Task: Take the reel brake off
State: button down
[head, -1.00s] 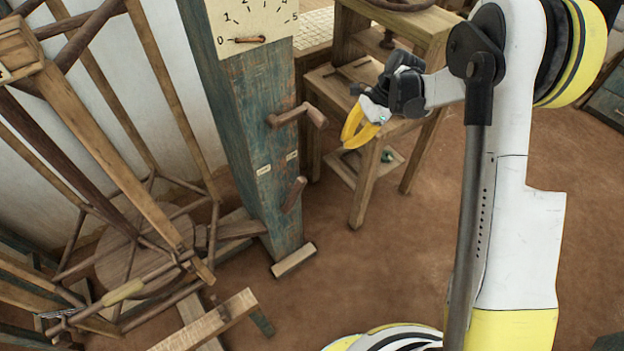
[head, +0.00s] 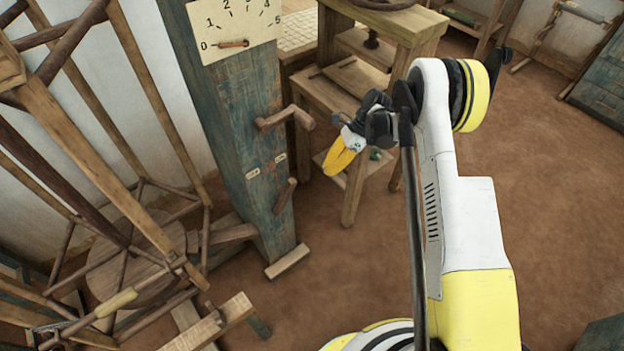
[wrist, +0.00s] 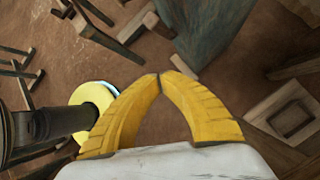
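A blue-green wooden post (head: 240,130) stands mid-left in the head view. It carries two wooden levers: an upper one (head: 285,120) sticking out sideways, and a lower one (head: 286,195) lying tilted near a small pale label. Which part is the reel brake, I cannot tell for sure. The tall wooden reel frame (head: 140,155) stands left of the post. A pale-handled bar (head: 115,303) lies low across its foot. My gripper (head: 331,173) is right of the post, apart from both levers, with nothing in it. In the wrist view its yellow fingertips (wrist: 165,74) meet.
A numbered dial plate (head: 235,28) with a wooden pointer at 0 tops the post. A wooden stand (head: 400,30) with shelves is behind my gripper. A wooden trestle (head: 215,325) lies low in front.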

jog(key=s+a+f+b, duration=0.2)
jog(key=a+f+b, duration=0.3)
jog(key=a, duration=0.4)
jog(key=shift+f, duration=0.7)
jog(key=shift+t+h, duration=0.4)
jog(key=shift+h, duration=0.2)
jog(key=s+a, duration=0.1)
jog(key=s+a+r, duration=0.1)
jog(key=a, duration=0.1)
jog(key=shift+s+a+r+p, duration=0.1)
jog(key=shift+r+p, duration=0.1)
jog(key=shift+p, duration=0.1)
jog(key=w+d+r, duration=0.2)
jog(key=d, duration=0.5)
jog(key=w+d+r, duration=0.2)
jog(key=d, duration=0.4)
jog(key=shift+w+d+r, duration=0.2)
jog(key=shift+w+d, duration=0.05)
jog(key=shift+d, duration=0.1)
